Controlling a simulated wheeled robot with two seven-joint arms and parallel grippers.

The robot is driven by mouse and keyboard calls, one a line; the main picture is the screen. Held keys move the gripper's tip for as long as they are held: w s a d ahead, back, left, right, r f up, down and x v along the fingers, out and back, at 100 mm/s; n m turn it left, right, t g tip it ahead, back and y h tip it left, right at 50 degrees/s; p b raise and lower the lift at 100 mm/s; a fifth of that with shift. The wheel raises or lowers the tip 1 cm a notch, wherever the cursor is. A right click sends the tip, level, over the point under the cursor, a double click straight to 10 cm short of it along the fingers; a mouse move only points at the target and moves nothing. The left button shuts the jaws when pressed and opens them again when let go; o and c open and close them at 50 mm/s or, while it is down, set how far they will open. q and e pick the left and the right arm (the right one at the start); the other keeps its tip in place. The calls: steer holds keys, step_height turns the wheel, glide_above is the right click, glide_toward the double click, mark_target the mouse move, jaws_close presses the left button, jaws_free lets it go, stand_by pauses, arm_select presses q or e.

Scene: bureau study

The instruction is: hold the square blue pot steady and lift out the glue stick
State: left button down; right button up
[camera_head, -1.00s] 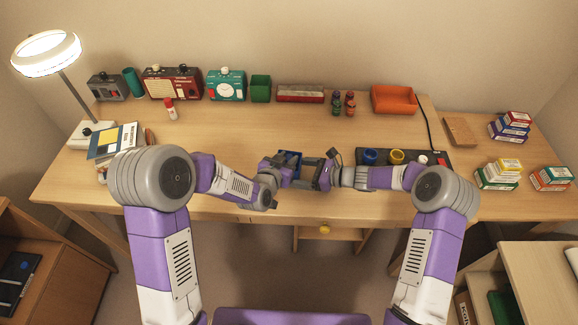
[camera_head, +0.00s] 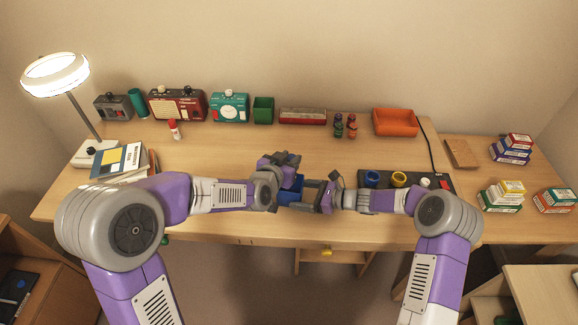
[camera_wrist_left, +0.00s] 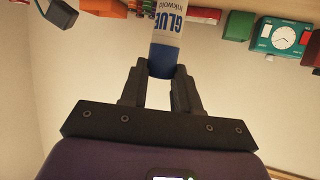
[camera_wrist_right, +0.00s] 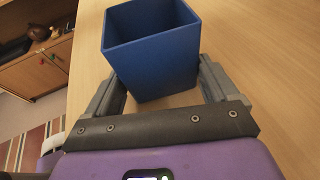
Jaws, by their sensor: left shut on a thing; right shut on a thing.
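The square blue pot (camera_head: 290,194) is near the front of the desk, upright. In the right wrist view the pot (camera_wrist_right: 155,60) sits between the fingers of my right gripper (camera_wrist_right: 162,78), which is shut on it. No glue stick shows in its visible interior. My left gripper (camera_head: 288,162) is above the pot in the head view. In the left wrist view the glue stick (camera_wrist_left: 167,35), white with blue lettering and a blue end, is between the fingers of my left gripper (camera_wrist_left: 159,70), which is shut on it. The head view does not show the stick clearly.
A black tray (camera_head: 440,184) with a blue cup (camera_head: 371,178) and a yellow cup (camera_head: 399,179) is to the right. A red-capped white tube (camera_head: 174,130) stands back left. An orange bin (camera_head: 395,122) is at the back. The desk's middle is mostly clear.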

steer(key=o, duration=0.6)
steer(key=shift+c, duration=0.2)
steer(key=v, duration=1.2)
steer(key=shift+a, duration=0.1)
steer(key=shift+s, duration=0.1)
